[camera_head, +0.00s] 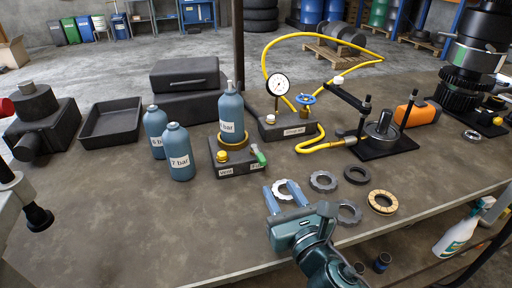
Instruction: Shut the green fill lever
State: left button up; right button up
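The green fill lever (259,155) sticks up at a tilt from the right side of a dark filling block (238,168), beside a label that seems to read "FILL". A yellow knob (222,157) sits at the block's left, above a "VENT" label. A blue-grey bottle (231,113) stands upright in the block's yellow ring. My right gripper (284,193) is in front and to the right of the lever, apart from it. My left gripper is not in view.
Two blue-grey bottles (180,155) stand left of the block. A gauge block (285,127) with a yellow hose stands behind to the right. Several rings (323,181) lie right of my gripper. A black tray (109,124) is at the left. The front left tabletop is clear.

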aim_at(264, 162)
jog(key=x, duration=1.2)
jog(key=shift+w+p, duration=0.25)
jog(key=shift+p, duration=0.05)
jog(key=shift+c, duration=0.3)
grip_shut()
